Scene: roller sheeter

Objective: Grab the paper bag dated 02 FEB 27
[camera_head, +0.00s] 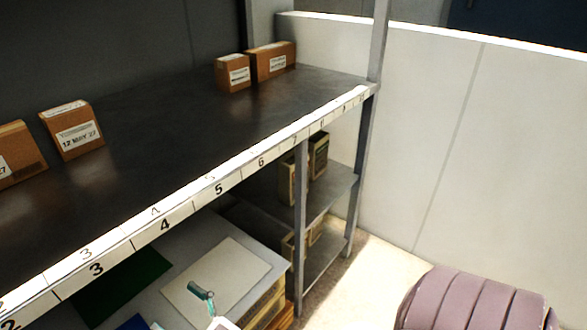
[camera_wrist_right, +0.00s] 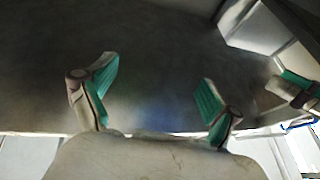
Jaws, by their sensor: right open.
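Small brown paper bags with white date labels stand on the dark shelf top in the head view. One bag (camera_head: 75,130) at the left reads 12 MAY 27. A bag cut by the left edge (camera_head: 18,155) shows only "27". Two bags, a smaller one (camera_head: 232,73) and a wider one (camera_head: 271,62), stand together at the far end; their dates are too small to read. My right gripper (camera_head: 203,294) shows partly at the bottom, in front of the shelf and away from the bags. In the right wrist view it (camera_wrist_right: 157,92) is open and empty.
The shelf edge (camera_head: 220,185) carries a numbered white strip. Lower shelves hold boxes and a pale sheet (camera_head: 232,270). A pale wall (camera_head: 440,130) and a purple rounded object (camera_head: 475,300) are at right. Another teal-edged gripper part (camera_wrist_right: 297,90) shows in the right wrist view.

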